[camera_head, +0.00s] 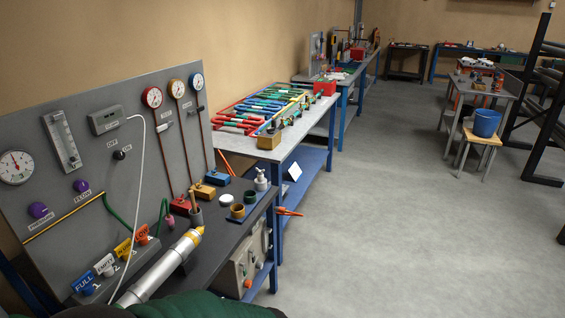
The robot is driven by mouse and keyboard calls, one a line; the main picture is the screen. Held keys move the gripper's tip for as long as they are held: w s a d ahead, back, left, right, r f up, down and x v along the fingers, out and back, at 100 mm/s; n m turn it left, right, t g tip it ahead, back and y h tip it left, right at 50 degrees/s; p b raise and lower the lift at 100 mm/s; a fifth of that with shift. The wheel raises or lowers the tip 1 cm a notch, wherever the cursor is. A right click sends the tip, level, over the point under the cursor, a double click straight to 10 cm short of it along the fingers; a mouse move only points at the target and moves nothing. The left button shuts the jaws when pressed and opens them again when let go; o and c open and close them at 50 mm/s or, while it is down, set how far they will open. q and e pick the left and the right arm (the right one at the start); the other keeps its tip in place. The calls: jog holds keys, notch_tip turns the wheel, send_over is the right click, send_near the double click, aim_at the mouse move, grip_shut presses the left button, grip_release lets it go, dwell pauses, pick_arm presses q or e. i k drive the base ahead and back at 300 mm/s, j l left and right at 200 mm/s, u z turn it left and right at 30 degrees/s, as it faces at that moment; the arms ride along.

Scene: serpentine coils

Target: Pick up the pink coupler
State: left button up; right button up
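A small pink piece (170,221), which looks like the pink coupler, is at the lower end of a short green hose (163,207). It is near the foot of the grey gauge panel (140,140), just left of a dark cup with a brown handle in it. It is small, so its exact shape and whether it is attached to a fitting cannot be told. Neither of my grippers can be made out in the head view.
A silver cylinder with a yellow end (160,270) slants across the dark bench in front of the pink piece. Red (180,205) and yellow (203,190) blocks and a dark cup (196,216) stand close by. Open floor lies right.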

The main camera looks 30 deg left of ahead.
aim_at(170, 220)
jog(key=i+u, duration=0.3)
jog(key=u, duration=0.15)
jog(key=i+u, duration=0.35)
jog(key=u, duration=0.15)
jog(key=i+l+u, duration=0.25)
jog(key=u, duration=0.2)
jog(key=i+l+u, duration=0.25)
jog(key=u, duration=0.25)
